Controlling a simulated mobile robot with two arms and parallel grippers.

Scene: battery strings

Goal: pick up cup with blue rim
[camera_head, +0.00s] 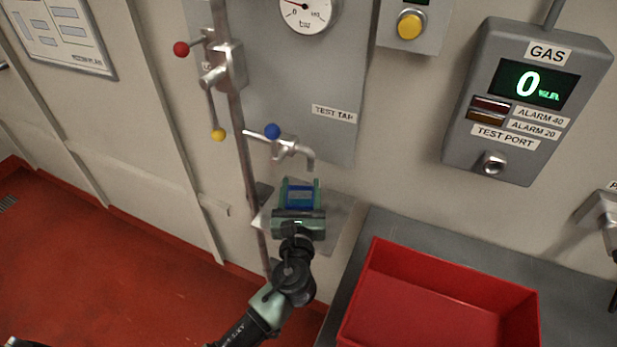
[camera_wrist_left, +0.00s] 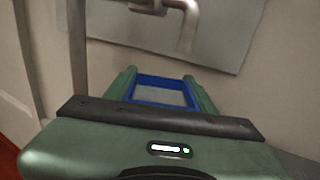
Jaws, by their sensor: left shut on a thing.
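The cup with the blue rim (camera_head: 300,196) is between the fingers of my left gripper (camera_head: 301,184), below the spout of the test tap (camera_head: 311,158). In the left wrist view the square blue rim (camera_wrist_left: 165,103) shows between the two green fingers of the left gripper (camera_wrist_left: 161,80), with a pale grey inside. The gripper is shut on the cup. The cup's lower part is hidden by the gripper, so I cannot tell whether it touches the small metal shelf (camera_head: 338,222) under it. My right gripper is not in view.
A red bin (camera_head: 430,305) stands on the grey bench (camera_head: 395,225) to the right. The tap with a blue knob (camera_head: 272,131) and a vertical pipe (camera_head: 243,160) are close to the gripper. A gas panel (camera_head: 470,150) hangs at the right. Red floor (camera_head: 100,270) is open at the left.

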